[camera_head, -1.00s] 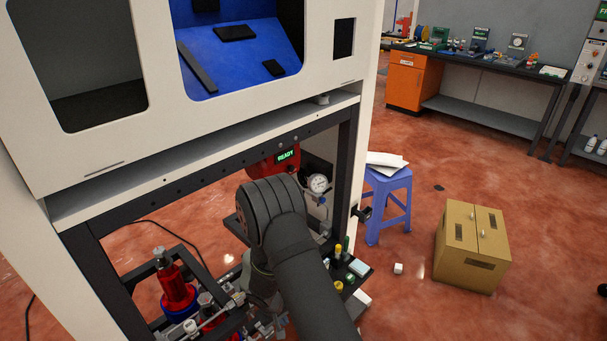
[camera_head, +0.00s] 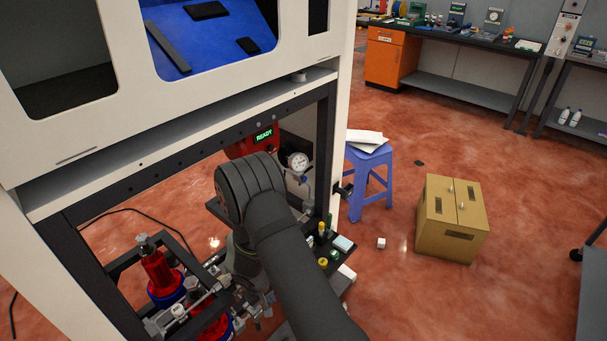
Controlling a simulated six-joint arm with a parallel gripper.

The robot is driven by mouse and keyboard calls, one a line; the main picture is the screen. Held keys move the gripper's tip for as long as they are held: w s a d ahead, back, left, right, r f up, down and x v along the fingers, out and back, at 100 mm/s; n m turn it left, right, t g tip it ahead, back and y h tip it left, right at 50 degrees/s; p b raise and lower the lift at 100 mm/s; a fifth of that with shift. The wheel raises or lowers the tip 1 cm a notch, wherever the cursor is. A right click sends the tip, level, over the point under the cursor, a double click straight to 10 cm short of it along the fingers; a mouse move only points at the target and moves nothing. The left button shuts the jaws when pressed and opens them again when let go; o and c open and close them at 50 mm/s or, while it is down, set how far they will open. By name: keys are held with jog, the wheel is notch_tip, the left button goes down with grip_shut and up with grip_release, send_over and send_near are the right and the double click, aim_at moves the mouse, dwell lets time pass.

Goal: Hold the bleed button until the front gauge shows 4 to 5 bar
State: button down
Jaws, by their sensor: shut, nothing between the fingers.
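A round white gauge (camera_head: 299,161) with a dark rim sits inside the frame below the white cabinet. Its dial is too small to read. A red unit (camera_head: 243,146) with a green READY display (camera_head: 264,135) is to the left of the gauge. I cannot make out a bleed button. My dark arm reaches in from the bottom, its rounded wrist just left of and below the gauge. My gripper's fingers are hidden behind the arm, so any contact with a button cannot be seen.
Red cylinders (camera_head: 161,272) and metal fittings crowd the frame's lower left. A dark shelf with small coloured parts (camera_head: 323,263) lies right of my arm. A blue stool (camera_head: 370,170) and a cardboard box (camera_head: 450,220) stand on open red floor. A workbench (camera_head: 460,45) is behind.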

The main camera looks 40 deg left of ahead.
dwell(0.7)
jog(key=m+t+y, duration=0.1)
jog(key=t+y, duration=0.2)
jog(key=y, duration=1.5)
send_near(306, 179)
jog(key=w+d, duration=0.2)
jog(key=d, duration=0.1)
jog(key=shift+a, duration=4.15)
jog(key=shift+a, duration=0.65)
jog(key=shift+d, duration=0.8)
